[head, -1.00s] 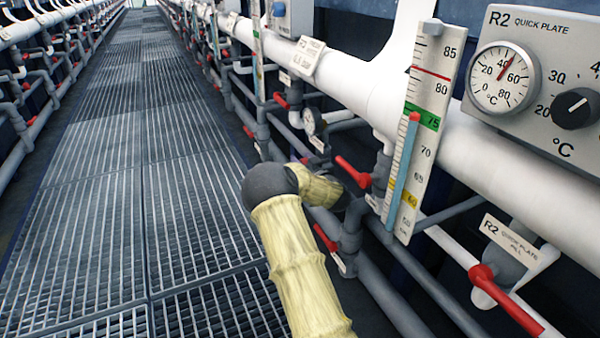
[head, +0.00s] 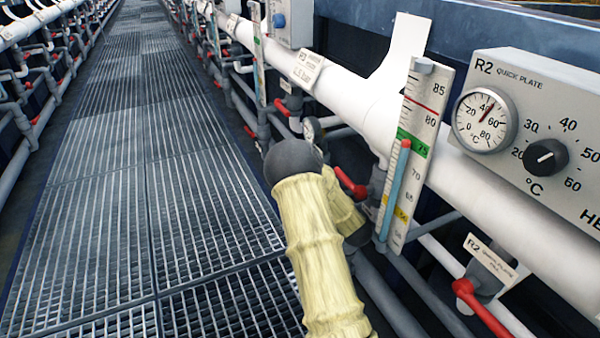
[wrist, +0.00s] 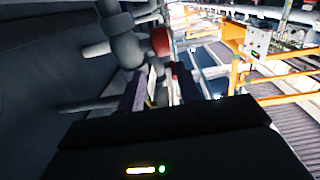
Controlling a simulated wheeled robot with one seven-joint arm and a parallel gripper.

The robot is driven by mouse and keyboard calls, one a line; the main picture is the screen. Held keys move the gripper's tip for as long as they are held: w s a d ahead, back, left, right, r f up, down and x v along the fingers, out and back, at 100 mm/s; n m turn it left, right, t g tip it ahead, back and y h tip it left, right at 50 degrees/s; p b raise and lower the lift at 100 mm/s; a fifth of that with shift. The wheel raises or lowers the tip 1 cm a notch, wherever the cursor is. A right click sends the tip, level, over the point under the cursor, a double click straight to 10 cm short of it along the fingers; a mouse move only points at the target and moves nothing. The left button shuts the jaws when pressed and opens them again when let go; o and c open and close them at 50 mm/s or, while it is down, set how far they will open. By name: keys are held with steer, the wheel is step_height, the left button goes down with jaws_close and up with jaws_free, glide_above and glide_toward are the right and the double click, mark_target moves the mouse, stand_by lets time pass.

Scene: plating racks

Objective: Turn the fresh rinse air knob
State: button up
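A tilted white sign (head: 307,64), which seems to read R3 fresh rinse, stands on the white pipe in the head view. A blue knob (head: 279,20) sits on a pale box further back; I cannot tell which part is the fresh rinse air knob. My gripper is hidden behind my arm in the head view. In the wrist view my gripper (wrist: 161,88) shows two dark fingers apart, with no clear object held.
A thermometer board (head: 418,150) and a red valve handle (head: 350,183) stand right of my arm. The R2 quick plate box (head: 540,90) with dial and black knob is at the right. Another red handle (head: 480,307) is below it. The grating walkway (head: 130,200) is clear.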

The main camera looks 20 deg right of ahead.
steer(key=s+a+r+m+g+h+p, duration=0.1)
steer(key=s+a+r+m+g+p, duration=0.1)
steer(key=s+a+r+g+p, duration=0.8)
steer(key=s+a+r+p, duration=0.2)
steer(key=s+r+p, duration=0.1)
steer(key=r+p, duration=0.1)
steer(key=shift+a+r+h+p, duration=0.15)
steer(key=shift+r+h+p, duration=0.25)
steer(key=shift+r, duration=0.35)
steer(key=shift+w+m, duration=0.1)
steer(key=shift+m, duration=0.2)
steer(key=w+d+f+m+t+h+b, duration=0.1)
steer(key=w+d+f+m+t, duration=0.4)
steer(key=w, duration=0.4)
steer(key=w+d+f+n+t+y+b, duration=0.2)
steer(key=d+f+n+t+b, duration=0.3)
steer(key=f, duration=0.6)
steer(key=d+n+y, duration=0.1)
steer(key=d+n, duration=0.1)
steer(key=n, duration=0.1)
steer(key=shift+d, duration=0.15)
